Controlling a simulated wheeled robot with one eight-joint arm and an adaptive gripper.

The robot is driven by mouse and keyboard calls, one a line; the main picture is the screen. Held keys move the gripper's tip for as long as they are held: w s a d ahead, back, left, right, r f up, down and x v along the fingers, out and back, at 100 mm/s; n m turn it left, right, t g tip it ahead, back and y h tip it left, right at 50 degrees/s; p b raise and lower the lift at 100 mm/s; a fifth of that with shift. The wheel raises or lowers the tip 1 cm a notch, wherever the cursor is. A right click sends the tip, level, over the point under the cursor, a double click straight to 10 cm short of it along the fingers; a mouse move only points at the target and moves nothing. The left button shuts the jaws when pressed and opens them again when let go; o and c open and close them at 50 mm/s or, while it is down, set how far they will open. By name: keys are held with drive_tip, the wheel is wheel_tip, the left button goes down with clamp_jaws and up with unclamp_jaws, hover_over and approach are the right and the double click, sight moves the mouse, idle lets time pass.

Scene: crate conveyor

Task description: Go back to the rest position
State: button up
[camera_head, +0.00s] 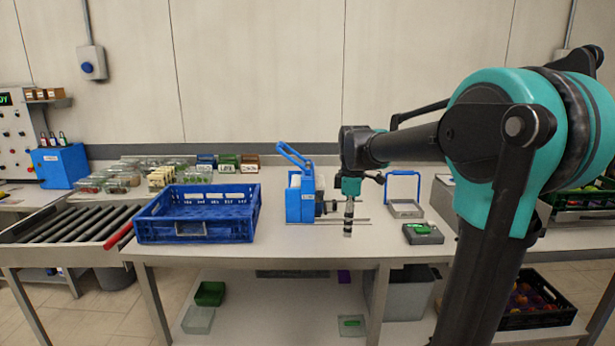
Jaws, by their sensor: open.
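My gripper (348,222) hangs pointing down over the table, just right of the blue press-like device (302,203) with a raised handle. It is small in the picture and I see nothing held in it. My teal and black arm reaches in from the right and hides part of the table and the wall.
A blue crate (195,228) stands left of the device, beside a roller conveyor (78,226). Right of my gripper are a grey tray with a blue handle (406,209) and a dark box with a green top (423,233). Clear containers (120,178) stand at the back left.

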drive_tip(key=s+d+f+m+t, duration=0.1)
drive_tip(key=s+d+f+m, duration=0.2)
drive_tip(key=s+f+m, duration=0.5)
drive_tip(key=s+d+f+m+t, duration=0.2)
drive_tip(key=s+d+f+m, duration=0.2)
drive_tip(key=s+f+m, duration=0.3)
drive_tip(key=s+f, duration=0.4)
drive_tip(key=s, duration=0.1)
drive_tip(key=shift+f+m+t, duration=0.15)
drive_tip(key=shift+m+t, duration=0.15)
drive_tip(key=shift+m, duration=0.1)
drive_tip(key=shift+c, duration=0.3)
